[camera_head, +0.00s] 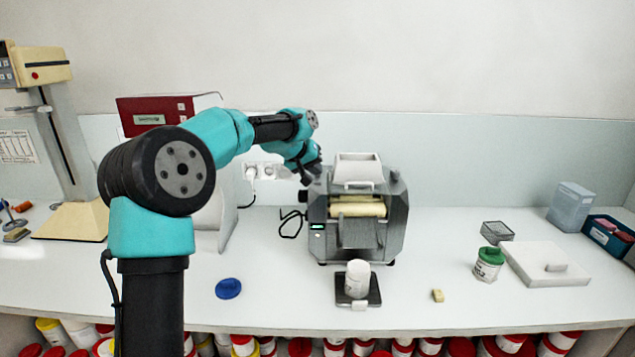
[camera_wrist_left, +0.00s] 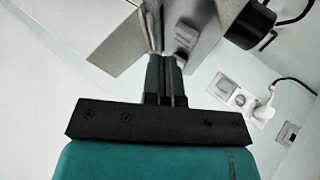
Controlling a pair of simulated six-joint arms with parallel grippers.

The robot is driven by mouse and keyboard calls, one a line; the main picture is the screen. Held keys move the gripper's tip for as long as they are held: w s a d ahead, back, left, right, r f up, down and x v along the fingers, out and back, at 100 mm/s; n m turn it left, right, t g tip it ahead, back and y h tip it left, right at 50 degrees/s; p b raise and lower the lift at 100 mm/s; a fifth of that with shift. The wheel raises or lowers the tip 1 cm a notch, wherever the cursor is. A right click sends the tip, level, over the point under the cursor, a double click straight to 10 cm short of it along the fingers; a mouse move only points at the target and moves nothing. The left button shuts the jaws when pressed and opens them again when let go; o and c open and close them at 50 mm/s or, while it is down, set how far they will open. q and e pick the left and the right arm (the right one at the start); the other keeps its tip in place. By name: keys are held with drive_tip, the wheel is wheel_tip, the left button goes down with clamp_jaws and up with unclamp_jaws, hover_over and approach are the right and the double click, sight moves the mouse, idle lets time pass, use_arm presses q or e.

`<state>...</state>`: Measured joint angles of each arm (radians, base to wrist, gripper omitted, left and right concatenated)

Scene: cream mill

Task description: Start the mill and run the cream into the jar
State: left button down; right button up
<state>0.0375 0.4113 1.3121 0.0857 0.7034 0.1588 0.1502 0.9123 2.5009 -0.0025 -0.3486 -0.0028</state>
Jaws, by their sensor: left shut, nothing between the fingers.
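The grey mill (camera_head: 395,215) stands at the middle of the bench, with a pale hopper (camera_head: 357,168) on top and cream-coloured rollers (camera_head: 357,207) in front. A white jar (camera_head: 357,275) stands upright below its front apron, on a small dark plate (camera_head: 374,290). My left gripper (camera_head: 311,179) is at the mill's upper left side; in the left wrist view its fingers (camera_wrist_left: 166,58) are closed together and empty. Close to the fingertips there is a grey switch-like block (camera_wrist_left: 186,37) on a grey panel. Contact cannot be told. My right gripper is not in view.
A blue lid (camera_head: 228,288) lies left of the mill. A wall socket with a plug (camera_wrist_left: 240,98) is behind. The front bench is mostly clear.

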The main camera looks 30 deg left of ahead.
sight(316, 181)
use_arm(q)
drive_tip(key=shift+f, duration=0.8)
idle(1.4)
drive_tip(key=shift+r, duration=0.8)
drive_tip(key=shift+r, duration=2.55)
